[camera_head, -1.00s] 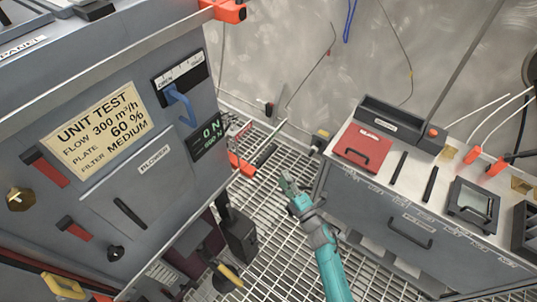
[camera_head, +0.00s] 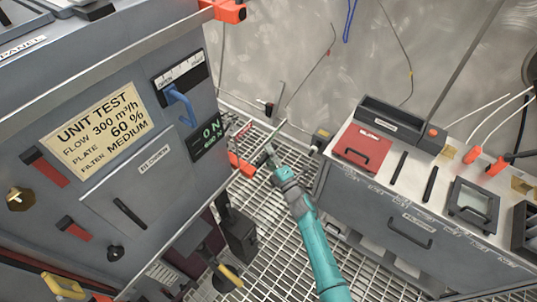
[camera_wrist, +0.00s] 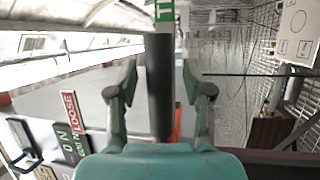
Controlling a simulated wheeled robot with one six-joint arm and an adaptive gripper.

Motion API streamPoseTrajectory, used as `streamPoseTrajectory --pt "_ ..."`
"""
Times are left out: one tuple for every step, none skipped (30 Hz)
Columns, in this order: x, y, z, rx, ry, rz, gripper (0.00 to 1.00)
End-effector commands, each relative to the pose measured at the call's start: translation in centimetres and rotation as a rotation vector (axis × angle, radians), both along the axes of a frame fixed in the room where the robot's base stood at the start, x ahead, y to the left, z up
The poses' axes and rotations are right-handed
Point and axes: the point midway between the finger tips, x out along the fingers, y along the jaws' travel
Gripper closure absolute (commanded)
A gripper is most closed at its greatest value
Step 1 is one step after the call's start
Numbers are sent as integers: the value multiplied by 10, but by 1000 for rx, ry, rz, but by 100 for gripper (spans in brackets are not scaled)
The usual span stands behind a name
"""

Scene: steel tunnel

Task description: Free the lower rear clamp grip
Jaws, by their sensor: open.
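The lower rear clamp (camera_head: 238,163) is orange-red, low at the rear corner of the grey unit, above the grating. Its black grip (camera_wrist: 161,95) stands upright in the wrist view, between the two fingers of my gripper (camera_wrist: 161,70). The fingers are open, with a visible gap on each side of the grip. A bit of orange (camera_wrist: 177,122) shows behind the grip. In the head view my gripper (camera_head: 270,152) is at the clamp and covers much of the grip. A red label reading LOOSE (camera_wrist: 71,110) shows on the left in the wrist view.
The grey unit (camera_head: 150,180) fills the left, with a blue handle (camera_head: 180,103) and an orange upper clamp (camera_head: 228,10). A grey cabinet (camera_head: 400,210) with a red-lidded box (camera_head: 362,147) stands right. Grating floor (camera_head: 290,250) lies between them.

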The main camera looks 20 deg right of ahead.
Motion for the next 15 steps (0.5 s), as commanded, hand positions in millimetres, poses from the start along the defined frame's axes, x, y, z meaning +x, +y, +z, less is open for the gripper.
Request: streamPoseTrajectory --pt "1 0 0 0 0 0 49" --pt "1 0 0 0 0 0 49" --pt "0 0 0 0 0 0 49" --pt "0 0 0 0 0 0 49" --pt "0 0 0 0 0 0 49" --pt "0 0 0 0 0 0 49" --pt "0 0 0 0 0 0 52" --pt "0 0 0 0 0 0 59" --pt "0 0 0 0 0 0 69" --pt "0 0 0 0 0 0 77" --pt "0 0 0 0 0 0 84" --pt "0 0 0 0 0 0 94" --pt "0 0 0 -1 0 0 100" --pt "0 0 0 0 0 0 100" --pt "0 0 0 -1 0 0 100"
